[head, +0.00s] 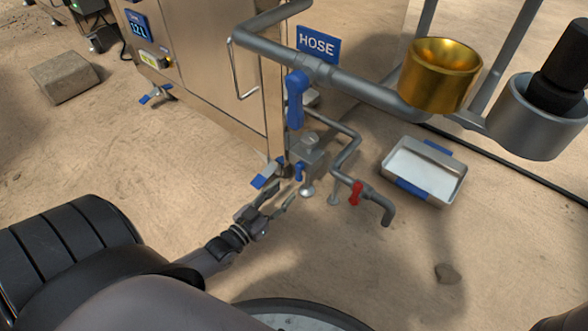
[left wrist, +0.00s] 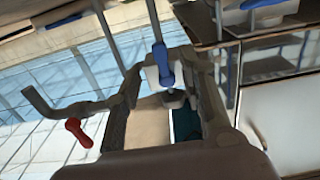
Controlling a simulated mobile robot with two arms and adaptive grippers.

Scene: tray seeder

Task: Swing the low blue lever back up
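The low blue lever (head: 299,171) is small and sits on a grey metal valve block (head: 308,150), below the large blue lever (head: 295,98) on the hose pipe. In the head view it appears to point down. My left gripper (head: 281,197) is just left of and below it, with its two fingers apart and nothing between them in that view. In the left wrist view, a blue lever (left wrist: 162,62), seemingly the low one, shows upright between and beyond the open fingertips. I cannot tell whether they touch it. My right gripper is not in view.
A red-handled valve (head: 356,192) is on the bent pipe to the right. A metal tray (head: 461,177) with blue handles lies farther right. Bare ground lies in front.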

